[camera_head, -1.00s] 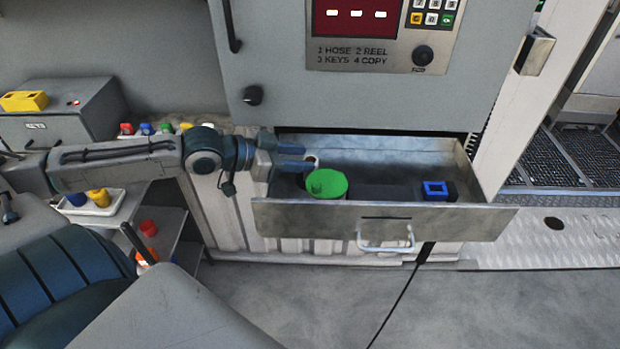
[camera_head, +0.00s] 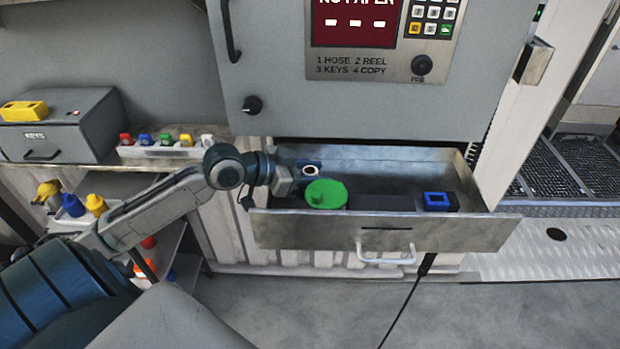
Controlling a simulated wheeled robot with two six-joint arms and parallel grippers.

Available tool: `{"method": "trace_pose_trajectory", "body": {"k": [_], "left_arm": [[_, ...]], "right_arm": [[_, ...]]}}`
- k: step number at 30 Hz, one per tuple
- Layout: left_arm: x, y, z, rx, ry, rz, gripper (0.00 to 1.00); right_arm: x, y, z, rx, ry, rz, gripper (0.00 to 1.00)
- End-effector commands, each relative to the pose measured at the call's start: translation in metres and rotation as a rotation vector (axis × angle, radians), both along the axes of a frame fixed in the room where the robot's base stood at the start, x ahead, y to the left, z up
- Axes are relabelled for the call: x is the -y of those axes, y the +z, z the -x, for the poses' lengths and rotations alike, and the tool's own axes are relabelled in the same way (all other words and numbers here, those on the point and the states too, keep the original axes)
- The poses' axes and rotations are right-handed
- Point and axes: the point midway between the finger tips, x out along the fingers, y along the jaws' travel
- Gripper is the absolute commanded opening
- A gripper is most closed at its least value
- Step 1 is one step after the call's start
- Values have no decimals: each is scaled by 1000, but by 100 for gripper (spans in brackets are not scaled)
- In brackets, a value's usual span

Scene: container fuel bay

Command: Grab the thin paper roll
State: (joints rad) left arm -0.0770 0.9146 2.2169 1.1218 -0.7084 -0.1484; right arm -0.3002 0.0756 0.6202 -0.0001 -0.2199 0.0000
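A small white ring-shaped end, which looks like the thin paper roll (camera_head: 311,170), shows in the open metal drawer (camera_head: 380,232), toward its left back. My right gripper is not in view.
A blue square-topped object (camera_head: 437,200) sits at the drawer's right, beside a dark insert. The drawer front has a handle (camera_head: 386,256). The grey cabinet (camera_head: 290,100) with a red display overhangs the drawer's back. A shelf of bottles (camera_head: 95,205) is at left.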

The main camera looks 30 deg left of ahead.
Motion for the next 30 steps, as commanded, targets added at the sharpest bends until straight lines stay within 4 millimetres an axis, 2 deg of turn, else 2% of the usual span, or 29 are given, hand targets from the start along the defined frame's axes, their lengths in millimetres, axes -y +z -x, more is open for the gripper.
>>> {"method": "trace_pose_trajectory", "body": {"k": [14,19,30], "left_arm": [[5,-3,-6,-2,-2,-1,39],[5,-3,-6,-2,-2,-1,7],[5,-2,-6,-1,-2,-1,6]], "right_arm": [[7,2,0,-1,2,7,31],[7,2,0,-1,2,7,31],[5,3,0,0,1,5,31]]}}
